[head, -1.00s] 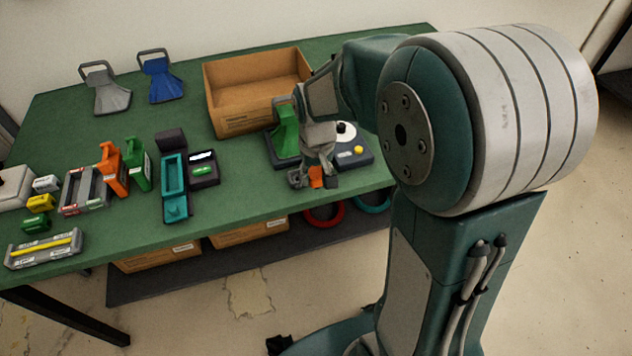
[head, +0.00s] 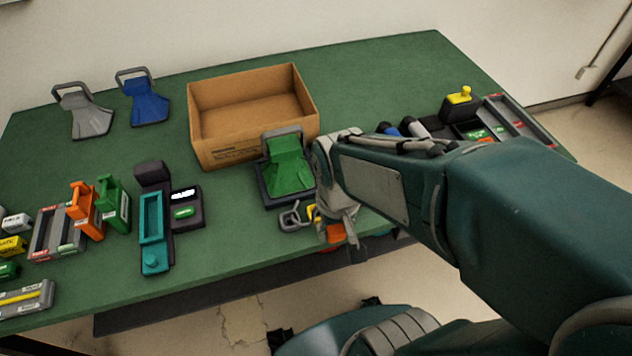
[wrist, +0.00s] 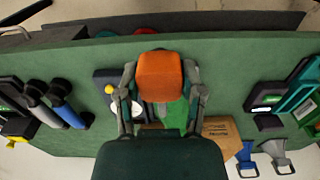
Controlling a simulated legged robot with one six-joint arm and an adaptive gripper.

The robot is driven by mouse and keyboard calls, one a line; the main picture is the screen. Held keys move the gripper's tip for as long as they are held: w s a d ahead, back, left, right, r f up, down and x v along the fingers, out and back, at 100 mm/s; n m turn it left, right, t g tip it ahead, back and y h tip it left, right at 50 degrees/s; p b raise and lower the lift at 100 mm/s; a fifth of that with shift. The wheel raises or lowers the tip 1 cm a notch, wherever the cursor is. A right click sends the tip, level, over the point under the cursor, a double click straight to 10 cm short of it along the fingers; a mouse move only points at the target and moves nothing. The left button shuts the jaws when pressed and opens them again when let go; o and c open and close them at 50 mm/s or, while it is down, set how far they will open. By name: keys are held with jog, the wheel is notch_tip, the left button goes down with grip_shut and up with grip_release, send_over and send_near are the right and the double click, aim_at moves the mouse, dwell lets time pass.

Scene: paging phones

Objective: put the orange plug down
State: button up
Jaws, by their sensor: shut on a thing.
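The orange plug (head: 336,233) is a small orange block held at the end of my arm, by the table's front edge. In the wrist view the orange plug (wrist: 160,77) fills the space between the two fingers. My gripper (head: 334,222) is shut on it, and both fingers of my gripper (wrist: 160,88) show at its sides. In the head view the fingers hide part of the plug. The plug appears above the green table (head: 225,240); its exact height cannot be told.
A green-topped device (head: 288,170) stands just left of my gripper, with an open cardboard box (head: 250,150) behind it. Teal (head: 152,220), orange (head: 85,208) and green (head: 113,203) devices stand at the left. More devices (head: 490,125) stand at the far right.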

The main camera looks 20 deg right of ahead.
jog(key=shift+w+a+f, duration=0.25)
jog(key=shift+w, duration=0.05)
jog(key=w+d+f, duration=0.1)
jog(key=w+f, duration=0.3)
jog(key=w, duration=0.4)
send_over(317, 214)
notch_tip(317, 214, down, 6)
jog(key=shift+r, duration=0.25)
jog(key=shift+f, duration=1.6)
jog(key=shift+f, duration=0.2)
jog(key=o, duration=1.2)
